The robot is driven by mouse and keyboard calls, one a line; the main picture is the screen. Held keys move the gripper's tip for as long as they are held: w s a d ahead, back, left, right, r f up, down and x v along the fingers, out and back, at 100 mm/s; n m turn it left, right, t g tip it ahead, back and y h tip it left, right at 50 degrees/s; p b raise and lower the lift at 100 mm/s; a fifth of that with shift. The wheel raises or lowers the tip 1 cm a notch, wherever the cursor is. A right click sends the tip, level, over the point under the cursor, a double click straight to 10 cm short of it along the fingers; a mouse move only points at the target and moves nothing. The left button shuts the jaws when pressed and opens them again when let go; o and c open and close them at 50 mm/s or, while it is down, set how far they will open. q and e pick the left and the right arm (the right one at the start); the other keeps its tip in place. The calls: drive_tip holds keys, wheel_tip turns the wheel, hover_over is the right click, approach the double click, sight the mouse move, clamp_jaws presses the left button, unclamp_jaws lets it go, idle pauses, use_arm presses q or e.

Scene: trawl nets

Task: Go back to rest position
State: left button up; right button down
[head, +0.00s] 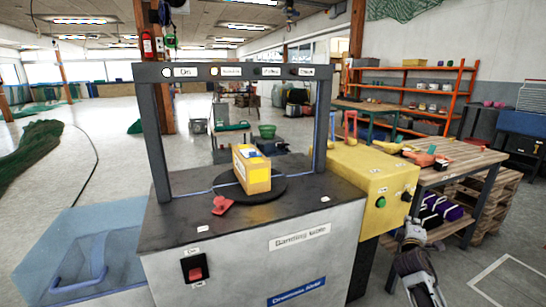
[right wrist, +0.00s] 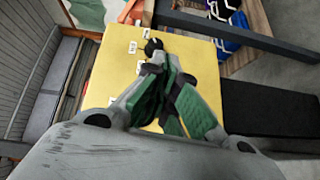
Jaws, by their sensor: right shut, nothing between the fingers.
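My right gripper (head: 411,229) is at the lower right of the head view, in front of the yellow box (head: 372,178) on the right side of the banding machine (head: 255,245). In the right wrist view its green-padded fingers (right wrist: 163,72) are shut with nothing between them. They point toward the yellow face and its black knob (right wrist: 152,46). I cannot tell whether the tips touch it. The yellow box carries a green button (head: 381,202). My left gripper is not in view.
A yellow package (head: 252,172) stands on the machine's black round plate, under a dark frame (head: 240,70). A red piece (head: 222,205) lies beside it. A wooden bench (head: 455,160) stands at right. Open floor (head: 110,160) lies at left.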

drive_tip(key=s+a+f+m+g+y, duration=0.1)
drive_tip(key=s+a+f+m+y, duration=0.25)
drive_tip(key=a, duration=0.55)
drive_tip(key=s+a+f+m+g+y, duration=0.1)
drive_tip(key=s+a+f+m+y, duration=0.15)
drive_tip(key=s+a, duration=0.45)
drive_tip(key=s+a+f+m+g+y, duration=0.2)
drive_tip(key=a+f+y, duration=0.15)
drive_tip(key=a, duration=0.75)
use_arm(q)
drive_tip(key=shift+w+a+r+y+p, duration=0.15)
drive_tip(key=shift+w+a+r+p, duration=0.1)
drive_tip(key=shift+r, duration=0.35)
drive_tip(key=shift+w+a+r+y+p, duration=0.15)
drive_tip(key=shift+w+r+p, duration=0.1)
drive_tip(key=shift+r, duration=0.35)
use_arm(e)
drive_tip(key=s+a+f+g+y, duration=0.1)
drive_tip(key=s+a+f, duration=0.3)
drive_tip(key=s+f, duration=0.5)
drive_tip(key=s+a+f+g+y, duration=0.2)
drive_tip(key=s+a+f+g, duration=0.2)
drive_tip(key=s+f, duration=0.6)
drive_tip(key=s, duration=0.7)
drive_tip(key=shift+s+a+m+g, duration=0.15)
drive_tip(key=shift+s+m+g, duration=0.15)
drive_tip(key=shift+m, duration=0.1)
